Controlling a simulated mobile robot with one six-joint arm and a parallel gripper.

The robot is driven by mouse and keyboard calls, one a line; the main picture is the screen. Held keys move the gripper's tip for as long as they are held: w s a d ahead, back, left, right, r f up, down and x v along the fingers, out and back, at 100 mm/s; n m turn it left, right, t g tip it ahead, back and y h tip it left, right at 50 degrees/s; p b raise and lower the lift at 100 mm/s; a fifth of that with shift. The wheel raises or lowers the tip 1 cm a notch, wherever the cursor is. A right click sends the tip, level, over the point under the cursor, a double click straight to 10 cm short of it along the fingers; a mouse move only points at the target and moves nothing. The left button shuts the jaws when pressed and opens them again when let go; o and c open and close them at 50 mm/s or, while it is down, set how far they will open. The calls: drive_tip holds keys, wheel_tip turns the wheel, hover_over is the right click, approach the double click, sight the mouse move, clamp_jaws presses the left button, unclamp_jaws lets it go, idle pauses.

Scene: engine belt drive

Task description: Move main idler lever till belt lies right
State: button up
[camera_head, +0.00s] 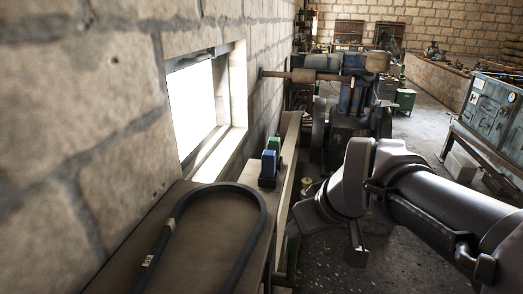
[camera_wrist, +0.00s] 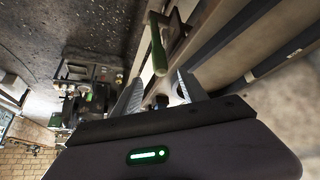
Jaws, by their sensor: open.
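A lever with a green handle (camera_wrist: 158,52) shows at the top middle of the wrist view. My gripper (camera_wrist: 160,76) is open, its two grey fingers apart. The green handle appears beyond the fingertips, in line with the gap between them. I cannot tell how far away it is or whether this is the main idler lever. In the head view my arm reaches in from the right. A dark belt-like loop (camera_head: 240,190) with pale marks lies along the bench at left. I cannot tell whether it is the drive belt.
The wooden bench (camera_head: 208,232) runs along the brick wall under a bright window (camera_head: 192,105). Small blue and green blocks (camera_head: 270,165) stand on its far part. Machinery (camera_head: 345,110) stands behind my arm. Open floor (camera_head: 425,125) lies between.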

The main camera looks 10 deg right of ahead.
drive_tip(key=p+v, duration=0.2)
drive_tip(key=v, duration=0.5)
drive_tip(key=shift+s+r, duration=0.2)
drive_tip(key=shift+r, duration=0.1)
drive_tip(key=s+a+f+m+b, duration=0.2)
drive_tip(key=s+a+f+m, duration=0.2)
drive_tip(key=s+f+m, duration=0.3)
drive_tip(key=s+f, duration=0.2)
drive_tip(key=s, duration=0.2)
drive_tip(key=shift+s+f+m+g+y, duration=0.3)
drive_tip(key=shift+f+m+y, duration=0.1)
drive_tip(key=shift+a, duration=0.1)
